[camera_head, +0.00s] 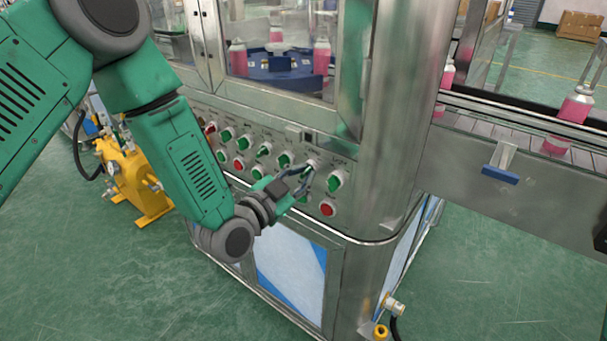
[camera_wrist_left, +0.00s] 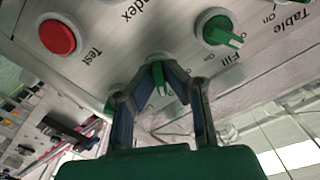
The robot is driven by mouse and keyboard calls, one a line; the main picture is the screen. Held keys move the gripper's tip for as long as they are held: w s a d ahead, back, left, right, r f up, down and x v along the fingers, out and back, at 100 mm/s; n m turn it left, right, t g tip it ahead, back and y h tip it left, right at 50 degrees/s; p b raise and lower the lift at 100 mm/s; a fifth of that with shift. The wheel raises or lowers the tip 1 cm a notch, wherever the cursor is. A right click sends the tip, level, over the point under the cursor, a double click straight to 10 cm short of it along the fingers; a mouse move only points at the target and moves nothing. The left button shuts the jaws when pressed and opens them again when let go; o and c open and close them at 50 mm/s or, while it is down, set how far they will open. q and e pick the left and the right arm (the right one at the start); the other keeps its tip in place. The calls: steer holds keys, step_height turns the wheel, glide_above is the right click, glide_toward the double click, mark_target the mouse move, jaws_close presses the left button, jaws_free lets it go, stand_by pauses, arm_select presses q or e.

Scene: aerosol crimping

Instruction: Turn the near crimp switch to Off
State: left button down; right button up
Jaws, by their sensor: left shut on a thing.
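My left gripper (camera_head: 305,178) is at the switch panel on the machine's front, near the right end of the rows. In the left wrist view my left gripper (camera_wrist_left: 160,72) is shut on a green switch knob (camera_wrist_left: 159,80), with a fingertip on either side of it. The knob's label is hidden, so I cannot read which switch it is or its exact setting. Beside it in the wrist view are a green switch labelled Fill (camera_wrist_left: 219,32) and a red button labelled Test (camera_wrist_left: 58,37).
The panel holds several more green switches and red buttons, such as a green switch (camera_head: 335,181) and a red button (camera_head: 327,208) close to the gripper. A steel corner post (camera_head: 385,130) stands to the right. A conveyor (camera_head: 560,150) carries pink cans.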

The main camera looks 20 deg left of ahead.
arm_select(q)
steer(key=n, duration=0.5)
steer(key=shift+p, duration=0.3)
steer(key=n, duration=0.6)
steer(key=shift+n, duration=0.3)
steer(key=c, duration=1.7)
jaws_free()
steer(key=shift+s+a, duration=0.1)
steer(key=v, duration=1.2)
